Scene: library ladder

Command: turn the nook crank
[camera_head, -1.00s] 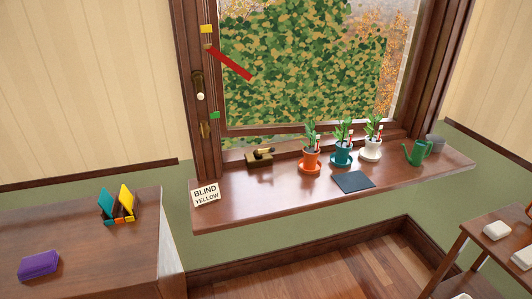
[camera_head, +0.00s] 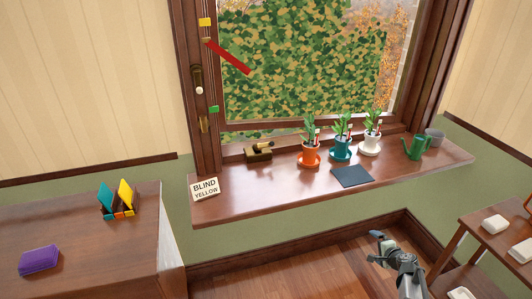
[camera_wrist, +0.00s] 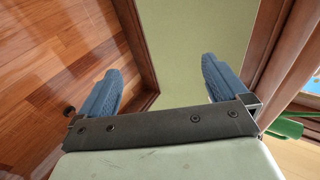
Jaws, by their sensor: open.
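A brass plate with a white knob (camera_head: 199,90) sits on the left window frame; it looks like a crank. A small brass fitting with a handle (camera_head: 258,152) lies on the sill's left part; I cannot tell which of the two is the nook crank. A red bar (camera_head: 230,57) slants down to the right from the frame, between a yellow marker (camera_head: 204,22) and a green marker (camera_head: 213,109). A sign (camera_head: 205,188) reads "BLIND YELLOW". My gripper (camera_head: 377,247) is open and empty below the sill, far right of both fittings. Its blue fingers also show in the wrist view (camera_wrist: 160,78).
The window sill (camera_head: 245,205) holds three potted plants (camera_head: 341,140), a dark slate (camera_head: 352,176) and a green watering can (camera_head: 415,147). A cabinet (camera_head: 80,235) stands left, a small shelf (camera_head: 490,240) right. The floor between is clear.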

